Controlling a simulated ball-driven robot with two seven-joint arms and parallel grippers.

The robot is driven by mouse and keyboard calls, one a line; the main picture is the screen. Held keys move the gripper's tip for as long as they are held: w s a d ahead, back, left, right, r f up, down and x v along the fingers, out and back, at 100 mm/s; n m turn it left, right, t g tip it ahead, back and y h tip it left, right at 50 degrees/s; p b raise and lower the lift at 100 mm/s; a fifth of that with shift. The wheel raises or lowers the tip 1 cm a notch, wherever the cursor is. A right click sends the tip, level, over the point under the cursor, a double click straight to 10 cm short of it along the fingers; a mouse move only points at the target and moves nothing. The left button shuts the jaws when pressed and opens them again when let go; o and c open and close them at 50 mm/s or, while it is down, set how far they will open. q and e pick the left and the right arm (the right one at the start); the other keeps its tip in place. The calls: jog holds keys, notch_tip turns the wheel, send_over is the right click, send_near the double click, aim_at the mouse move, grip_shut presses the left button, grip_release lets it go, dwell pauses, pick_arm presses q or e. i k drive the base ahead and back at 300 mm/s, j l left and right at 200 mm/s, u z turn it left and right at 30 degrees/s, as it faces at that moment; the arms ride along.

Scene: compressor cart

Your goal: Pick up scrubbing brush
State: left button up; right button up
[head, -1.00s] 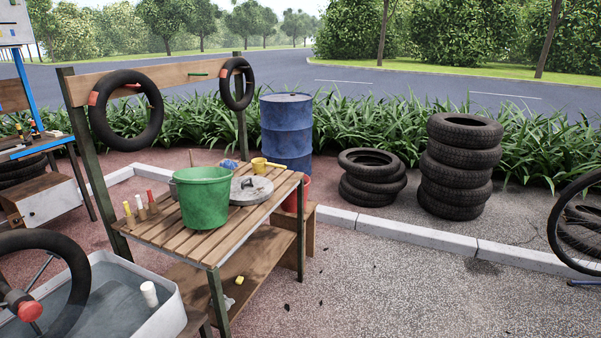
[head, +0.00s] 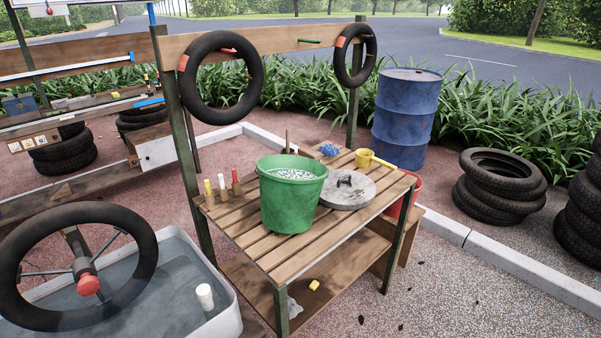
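I cannot make out a scrubbing brush for certain. A small blue item (head: 328,149) lies at the back of the slatted wooden table (head: 262,243); it is too small to tell whether it is a brush or a cloth. A brown upright stick (head: 287,141) shows behind the green bucket (head: 292,205), its lower part hidden. The bucket stands on the table with whitish contents. A round grey lid (head: 346,192) lies right of it, with a yellow scoop (head: 371,159) behind. Neither of my grippers is in view.
A water basin (head: 212,275) with a wheel (head: 145,250) and a white cup (head: 205,296) stands at the front left. A blue barrel (head: 405,118) and tyre stacks (head: 499,184) stand right. A yellow sponge-like block (head: 314,285) is on the lower shelf.

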aim_at(304, 152)
jog(key=l+u, duration=0.15)
jog(key=u, duration=0.25)
jog(key=i+l+u, duration=0.1)
jog(key=u, duration=0.3)
jog(key=l+u, duration=0.55)
jog(key=l, duration=0.3)
jog(key=k+l+u, duration=0.2)
jog(key=l, duration=0.35)
jog(key=l+u, duration=0.2)
jog(key=l, duration=0.3)
jog(key=k+l+u, duration=0.2)
jog(key=l, duration=0.3)
jog(key=i, duration=0.1)
